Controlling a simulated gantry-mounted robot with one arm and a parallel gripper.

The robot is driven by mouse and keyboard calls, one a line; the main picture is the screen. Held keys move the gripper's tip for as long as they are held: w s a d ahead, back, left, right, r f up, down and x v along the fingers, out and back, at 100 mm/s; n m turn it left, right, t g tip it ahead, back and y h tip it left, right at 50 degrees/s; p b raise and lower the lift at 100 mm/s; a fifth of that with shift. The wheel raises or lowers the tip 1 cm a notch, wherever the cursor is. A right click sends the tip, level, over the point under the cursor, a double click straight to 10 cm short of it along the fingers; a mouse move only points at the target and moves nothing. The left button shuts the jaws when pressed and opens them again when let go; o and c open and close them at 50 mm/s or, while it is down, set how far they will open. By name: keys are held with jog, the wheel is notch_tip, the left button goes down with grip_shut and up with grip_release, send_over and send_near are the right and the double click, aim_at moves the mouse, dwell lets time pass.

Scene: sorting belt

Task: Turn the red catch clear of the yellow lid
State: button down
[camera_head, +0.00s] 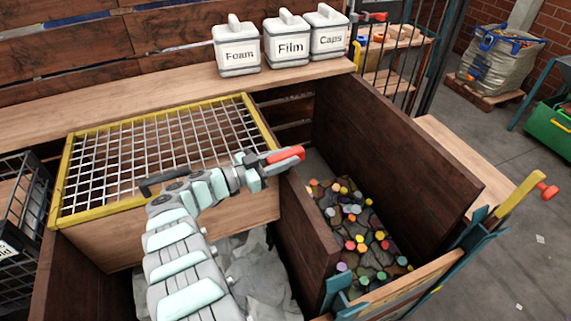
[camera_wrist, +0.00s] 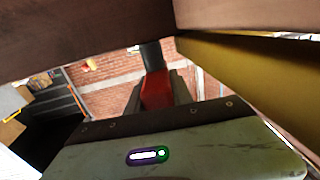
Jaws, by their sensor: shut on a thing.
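The yellow lid (camera_head: 262,121) is a yellow frame with wire mesh, lying closed over a wooden bin at the left in the head view. The red catch (camera_head: 287,154) is by the lid's near right corner, its red end pointing right, away from the mesh. My gripper (camera_head: 266,163) is shut on the catch. In the wrist view the red catch (camera_wrist: 156,90) shows between the two grey fingers, with a dark piece above it. A yellow bar (camera_wrist: 245,65), probably the lid's frame, runs along the right there. My gripper hides where the catch meets its mount.
A black handle (camera_head: 165,180) sits on the lid's near edge. Right of the catch is an open wooden bin (camera_head: 395,140) holding many coloured caps. White containers labelled Foam (camera_head: 236,50), Film (camera_head: 287,40) and Caps (camera_head: 328,35) stand on the back shelf.

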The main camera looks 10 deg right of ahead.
aim_at(267, 165)
dwell(0.4)
jog(key=c, duration=1.1)
grip_release()
jog(key=p+v, duration=0.1)
jog(key=v, duration=0.9)
jog(key=shift+s+a, duration=0.15)
jog(key=shift+a, duration=0.2)
